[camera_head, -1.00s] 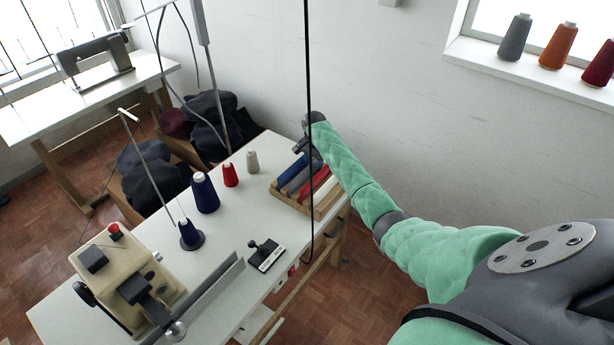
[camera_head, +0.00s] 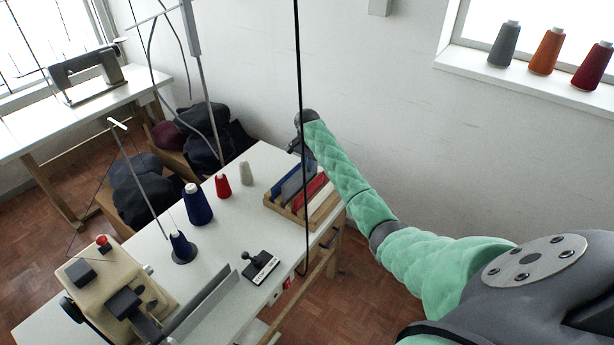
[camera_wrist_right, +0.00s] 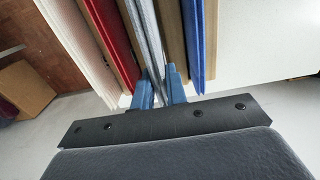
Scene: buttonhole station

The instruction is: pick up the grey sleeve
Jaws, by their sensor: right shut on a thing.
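The grey sleeve (camera_head: 296,183) is a flat, folded strip standing on edge in a slotted wooden rack (camera_head: 325,213), between a blue sleeve (camera_head: 283,172) and a red sleeve (camera_head: 311,191). In the head view it seems to stand a little higher than its neighbours. My right gripper (camera_head: 300,150) is at the rack's far end. In the wrist view its blue fingertips (camera_wrist_right: 160,92) are shut on the near end of the grey sleeve (camera_wrist_right: 145,30). Whether its lower edge is clear of the slot cannot be seen. My left gripper is out of view.
A red sleeve (camera_wrist_right: 108,40), a white sleeve (camera_wrist_right: 75,35) and a blue sleeve (camera_wrist_right: 194,40) flank it closely, with wooden dividers between. A black cable (camera_head: 300,80) hangs before the rack.

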